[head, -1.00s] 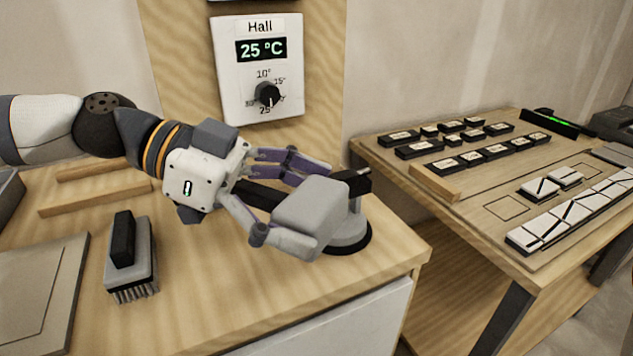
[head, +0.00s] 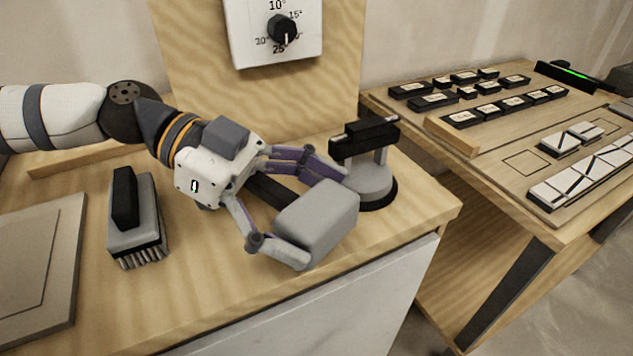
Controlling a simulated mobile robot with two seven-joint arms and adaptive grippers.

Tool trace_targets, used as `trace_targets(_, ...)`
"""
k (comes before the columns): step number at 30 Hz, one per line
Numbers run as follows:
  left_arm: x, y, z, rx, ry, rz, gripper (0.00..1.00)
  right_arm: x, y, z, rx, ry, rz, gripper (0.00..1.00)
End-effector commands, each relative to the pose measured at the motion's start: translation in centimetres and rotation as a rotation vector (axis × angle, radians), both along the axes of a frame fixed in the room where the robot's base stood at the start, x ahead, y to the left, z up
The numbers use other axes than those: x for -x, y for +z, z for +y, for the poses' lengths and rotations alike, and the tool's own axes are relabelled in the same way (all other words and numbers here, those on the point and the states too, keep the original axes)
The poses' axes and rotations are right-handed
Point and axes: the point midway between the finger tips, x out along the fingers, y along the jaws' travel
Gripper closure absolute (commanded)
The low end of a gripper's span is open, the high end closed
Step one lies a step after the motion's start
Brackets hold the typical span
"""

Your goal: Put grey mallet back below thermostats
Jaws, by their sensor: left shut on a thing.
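The grey mallet has a grey block head (head: 318,220) and a dark handle that runs back between my fingers. My left gripper (head: 312,212) is shut on the mallet, with its purple-grey fingers on either side; the exact contact is partly hidden. The mallet is over the wooden bench top, in front and to the left of a grey and black suction-cup tool; any gap to the bench is hard to tell. One white thermostat (head: 272,52) with a black dial is on the upright wooden panel behind, its top cut off. My right gripper is out of view.
The suction-cup tool (head: 371,183) stands close behind the mallet head. A brush (head: 136,225) and a grey slab (head: 62,238) lie at left. Wooden strips (head: 78,160) lie behind. A side table at right holds black labelled blocks and white tiles (head: 585,180).

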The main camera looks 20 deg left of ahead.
Motion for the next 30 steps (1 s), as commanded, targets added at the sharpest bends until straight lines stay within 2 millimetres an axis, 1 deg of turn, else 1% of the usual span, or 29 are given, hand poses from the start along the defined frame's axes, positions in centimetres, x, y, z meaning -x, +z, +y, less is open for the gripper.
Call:
trace_targets(1, -0.1, -0.6, 0.0, 0.001, 0.001, 0.003, 0.68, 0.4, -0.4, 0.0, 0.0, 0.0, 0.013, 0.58)
trace_targets(3, -0.1, -0.9, 0.0, 0.001, 0.002, -0.001, 0.68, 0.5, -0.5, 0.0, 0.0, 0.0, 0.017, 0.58)
trace_targets(17, 0.0, -0.9, 0.0, 0.001, 0.002, -0.006, 0.68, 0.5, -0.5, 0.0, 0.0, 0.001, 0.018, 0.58)
trace_targets(30, 0.0, -1.8, 0.0, 0.001, 0.002, -0.003, 0.68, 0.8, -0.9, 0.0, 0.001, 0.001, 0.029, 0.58)
